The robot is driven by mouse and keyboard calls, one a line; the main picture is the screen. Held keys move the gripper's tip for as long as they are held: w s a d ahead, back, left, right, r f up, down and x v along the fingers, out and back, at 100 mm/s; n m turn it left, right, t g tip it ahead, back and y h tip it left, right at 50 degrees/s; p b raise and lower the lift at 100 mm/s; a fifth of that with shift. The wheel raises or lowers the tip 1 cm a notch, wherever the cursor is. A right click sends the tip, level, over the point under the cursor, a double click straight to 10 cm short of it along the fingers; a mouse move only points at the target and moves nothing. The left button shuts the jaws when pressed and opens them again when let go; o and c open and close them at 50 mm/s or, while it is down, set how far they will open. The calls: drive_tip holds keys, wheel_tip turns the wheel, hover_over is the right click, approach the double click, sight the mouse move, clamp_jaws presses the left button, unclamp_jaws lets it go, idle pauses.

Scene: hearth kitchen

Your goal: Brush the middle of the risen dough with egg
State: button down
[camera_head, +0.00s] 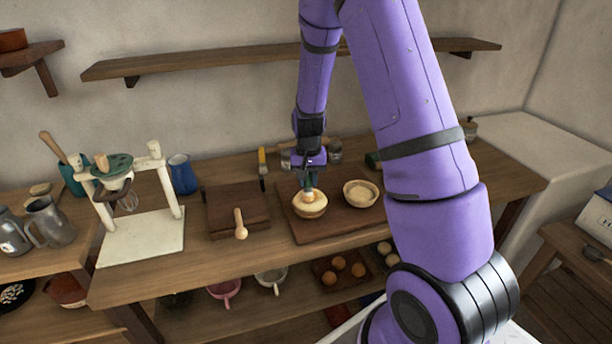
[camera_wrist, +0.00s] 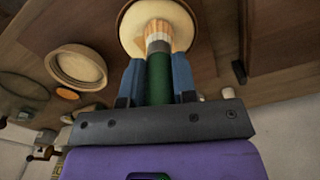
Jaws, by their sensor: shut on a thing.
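My gripper (camera_head: 308,182) is shut on a brush with a dark green handle (camera_wrist: 159,80) and pale bristles (camera_wrist: 157,28), held between its blue fingers. The brush points down at the pale risen dough (camera_head: 312,207), which fills a round bowl on a wooden board. In the wrist view the bristle end overlaps the middle of the dough (camera_wrist: 180,18). It looks to be touching or just above; I cannot tell which. A second bowl (camera_head: 359,203) with pale contents stands to the right on the same board. No egg coating can be made out on the dough.
The wooden board (camera_head: 330,228) lies on the wooden table. To the left are a dark board (camera_head: 225,205), a wooden spoon (camera_head: 240,225), a yellow-handled tool (camera_head: 262,162), a blue jug (camera_head: 183,175) and a white stand (camera_head: 140,238). Brown eggs (camera_head: 338,263) sit on the shelf below.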

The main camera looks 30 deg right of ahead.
drive_tip(key=shift+s, duration=0.25)
drive_tip(key=shift+r, duration=0.15)
drive_tip(key=shift+r, duration=2.9)
drive_tip(key=shift+r, duration=0.1)
drive_tip(key=shift+r, duration=1.4)
drive_tip(key=shift+f, duration=0.15)
drive_tip(key=shift+w+d+f, duration=0.1)
drive_tip(key=shift+w+f, duration=0.15)
drive_tip(key=shift+f, duration=0.85)
drive_tip(key=shift+w+f, duration=0.2)
drive_tip(key=shift+f, duration=0.9)
drive_tip(key=shift+w+d+f, duration=0.1)
drive_tip(key=shift+w+f, duration=0.15)
drive_tip(key=shift+f, duration=0.85)
